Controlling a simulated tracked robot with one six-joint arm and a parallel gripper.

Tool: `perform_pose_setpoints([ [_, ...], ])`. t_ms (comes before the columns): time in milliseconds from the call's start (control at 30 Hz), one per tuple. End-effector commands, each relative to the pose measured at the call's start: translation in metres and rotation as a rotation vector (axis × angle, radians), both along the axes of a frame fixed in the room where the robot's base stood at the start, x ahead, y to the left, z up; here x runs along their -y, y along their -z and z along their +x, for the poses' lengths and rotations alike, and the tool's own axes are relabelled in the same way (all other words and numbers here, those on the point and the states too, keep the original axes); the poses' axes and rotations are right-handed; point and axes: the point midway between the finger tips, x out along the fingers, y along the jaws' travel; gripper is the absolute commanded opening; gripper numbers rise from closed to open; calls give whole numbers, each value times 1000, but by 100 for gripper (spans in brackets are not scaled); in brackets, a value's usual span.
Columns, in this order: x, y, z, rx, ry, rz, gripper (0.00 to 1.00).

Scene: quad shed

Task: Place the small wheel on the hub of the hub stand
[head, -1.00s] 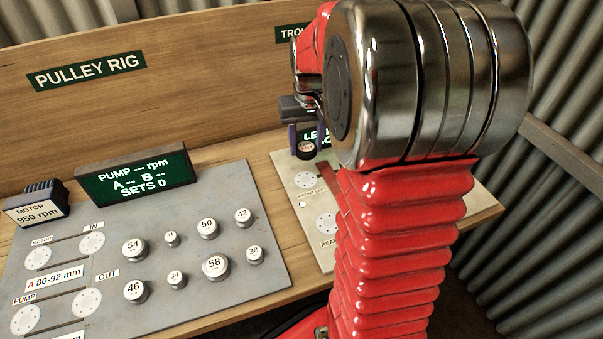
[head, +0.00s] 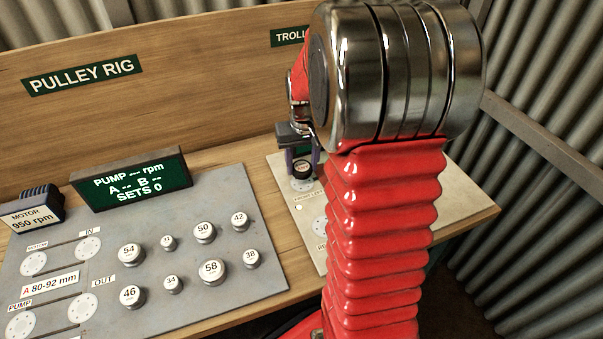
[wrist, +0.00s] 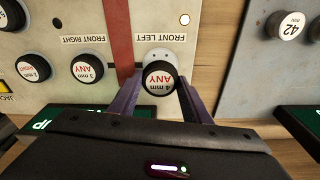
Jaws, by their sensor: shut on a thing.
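My gripper (head: 302,158) is shut on a small round black piece with a white face (head: 302,168), probably the small wheel. In the wrist view the face of this held piece (wrist: 160,78) reads "4 mm ANY" upside down, between the two purple fingers of my gripper (wrist: 160,90). It is upright just over the pale round seat marked FRONT LEFT (wrist: 157,54); I cannot tell whether they touch. In the head view this seat (head: 302,186) shows partly below the piece. I cannot make out anything labelled as a hub stand.
A "3 mm ANY" piece (wrist: 87,68) and a "2 mm RIGHT" piece (wrist: 34,68) stand on the same pale board (wrist: 200,65). A red strip (wrist: 117,40) crosses the board. The grey pulley board (head: 230,285) at left holds several numbered pulleys.

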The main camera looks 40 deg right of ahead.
Motion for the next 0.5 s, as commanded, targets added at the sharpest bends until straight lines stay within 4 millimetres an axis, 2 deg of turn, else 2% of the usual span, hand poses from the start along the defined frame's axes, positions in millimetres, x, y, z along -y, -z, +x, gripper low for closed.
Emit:
perform_pose_setpoints([
  [233, 0, 2, 0, -1, 1, 1, 21],
  [500, 0, 32, -1, -2, 1, 1, 21],
])
